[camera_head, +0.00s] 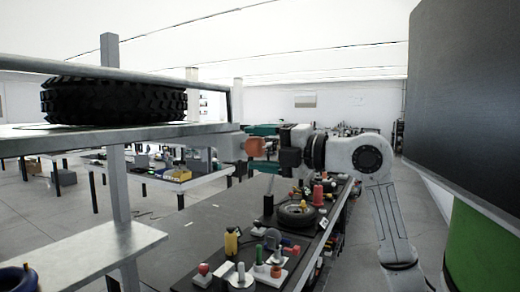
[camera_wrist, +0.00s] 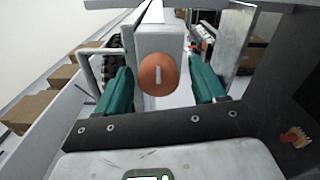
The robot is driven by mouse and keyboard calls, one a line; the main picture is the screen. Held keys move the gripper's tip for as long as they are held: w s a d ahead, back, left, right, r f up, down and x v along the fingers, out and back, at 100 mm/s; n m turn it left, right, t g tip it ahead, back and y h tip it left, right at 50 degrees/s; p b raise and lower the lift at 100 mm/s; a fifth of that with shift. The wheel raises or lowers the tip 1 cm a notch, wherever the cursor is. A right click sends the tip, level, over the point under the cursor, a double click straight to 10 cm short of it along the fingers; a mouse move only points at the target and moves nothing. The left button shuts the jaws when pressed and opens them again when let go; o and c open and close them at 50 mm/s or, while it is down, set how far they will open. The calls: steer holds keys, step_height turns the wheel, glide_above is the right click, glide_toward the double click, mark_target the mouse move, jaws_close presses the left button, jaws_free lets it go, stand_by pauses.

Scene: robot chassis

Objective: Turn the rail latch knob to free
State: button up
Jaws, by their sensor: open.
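The rail latch knob is a round orange knob (camera_wrist: 158,74) with a short pale mark that stands upright on its face in the wrist view. It sits on the front of a light grey block (camera_wrist: 160,38). In the head view the knob (camera_head: 254,146) shows at the right end of the grey shelf. My gripper (camera_wrist: 160,84) is open, with one teal finger on each side of the knob and a visible gap to it on both sides. In the head view my gripper (camera_head: 259,148) reaches the knob from the right, one finger above and one below.
A grey metal shelf (camera_head: 150,131) with an upper rail holds a black tyre (camera_head: 115,101). Below is a dark workbench (camera_head: 165,245) with several small coloured parts and a small wheel (camera_head: 296,215). A large dark panel (camera_head: 465,90) stands at the right.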

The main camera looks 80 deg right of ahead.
steer(key=shift+s, duration=0.15)
steer(key=b+v, duration=0.2)
steer(key=v, duration=0.8)
steer(key=shift+s+a, duration=0.2)
steer(key=shift+s, duration=0.05)
